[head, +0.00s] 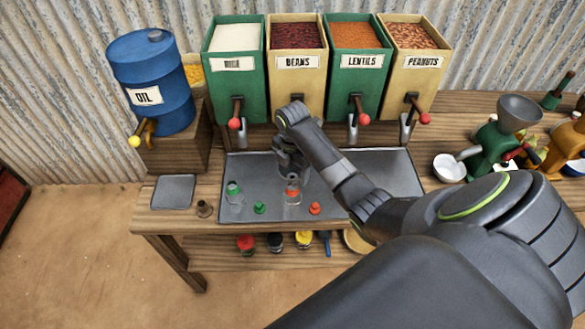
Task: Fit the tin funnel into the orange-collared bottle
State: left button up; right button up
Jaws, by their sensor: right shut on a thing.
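The orange-collared bottle (292,197) stands upright on the grey tray. It is clear glass with an orange band near its neck. My right gripper (291,174) is directly above the bottle's mouth, pointing down. It is shut on a small greyish thing that looks like the tin funnel (293,180), mostly hidden by the fingers. I cannot tell whether the funnel's spout is inside the bottle neck or just above it. My left gripper is not in view.
A green-collared bottle (234,196), a green stopper (260,208) and an orange stopper (314,208) are on the tray (385,178). A small brown stand (204,208) is left of it. Hoppers with taps (298,62) line the back. The tray's right part is clear.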

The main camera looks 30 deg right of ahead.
jog(key=shift+f+b, duration=0.4)
jog(key=shift+f, duration=1)
dwell(0.7)
jog(key=o, duration=1)
jog(key=shift+o, duration=0.7)
jog(key=shift+r+p, duration=0.45)
jog(key=shift+r, duration=3.1)
